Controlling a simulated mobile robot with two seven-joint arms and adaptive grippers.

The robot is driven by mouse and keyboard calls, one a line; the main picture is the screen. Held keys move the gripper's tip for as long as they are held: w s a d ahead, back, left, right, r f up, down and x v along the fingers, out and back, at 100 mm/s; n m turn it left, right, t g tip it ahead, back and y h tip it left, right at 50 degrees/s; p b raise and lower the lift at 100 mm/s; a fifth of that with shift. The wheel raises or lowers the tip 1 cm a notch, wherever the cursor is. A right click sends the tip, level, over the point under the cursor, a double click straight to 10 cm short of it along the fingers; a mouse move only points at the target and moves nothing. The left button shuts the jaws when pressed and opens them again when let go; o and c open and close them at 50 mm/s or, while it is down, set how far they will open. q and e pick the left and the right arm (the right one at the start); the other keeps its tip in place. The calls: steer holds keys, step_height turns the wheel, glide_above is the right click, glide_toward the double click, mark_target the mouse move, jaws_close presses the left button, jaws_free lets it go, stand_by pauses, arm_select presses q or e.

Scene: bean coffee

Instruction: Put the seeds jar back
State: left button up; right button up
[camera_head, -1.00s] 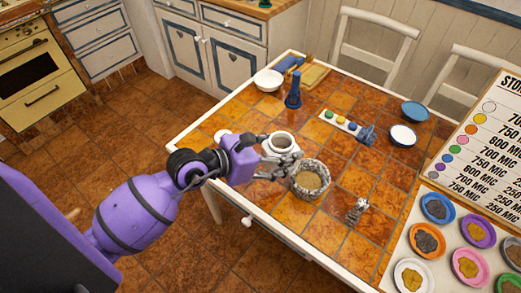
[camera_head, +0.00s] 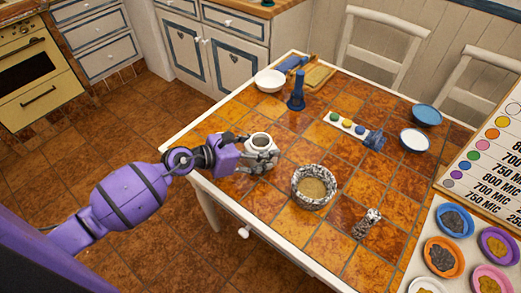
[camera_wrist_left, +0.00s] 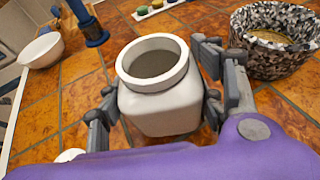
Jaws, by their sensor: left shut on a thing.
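The seeds jar (camera_head: 259,142) is a white, open-mouthed jar with grey contents, near the table's left edge in the head view. My left gripper (camera_head: 262,160) is shut around it. In the left wrist view the jar (camera_wrist_left: 160,105) stands upright between the two fingers of my left gripper (camera_wrist_left: 165,100). I cannot tell whether its base touches the table. My right gripper is not in view.
A speckled basket (camera_head: 313,188) with tan contents stands to the right of the jar. A blue grinder-like object (camera_head: 296,92) and a white bowl (camera_head: 270,80) stand behind. A small speckled item (camera_head: 367,223) is near the front. Tiles left of the basket are clear.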

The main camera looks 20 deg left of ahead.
arm_select(q)
steer(key=shift+w, duration=0.1)
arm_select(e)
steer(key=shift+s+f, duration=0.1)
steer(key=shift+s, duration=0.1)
arm_select(q)
steer(key=shift+f, duration=0.25)
steer(key=o, duration=2)
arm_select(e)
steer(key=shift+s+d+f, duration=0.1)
arm_select(q)
steer(key=shift+r, duration=0.2)
steer(key=b+v, duration=0.1)
steer(key=v, duration=1.1)
steer(key=shift+f, duration=0.1)
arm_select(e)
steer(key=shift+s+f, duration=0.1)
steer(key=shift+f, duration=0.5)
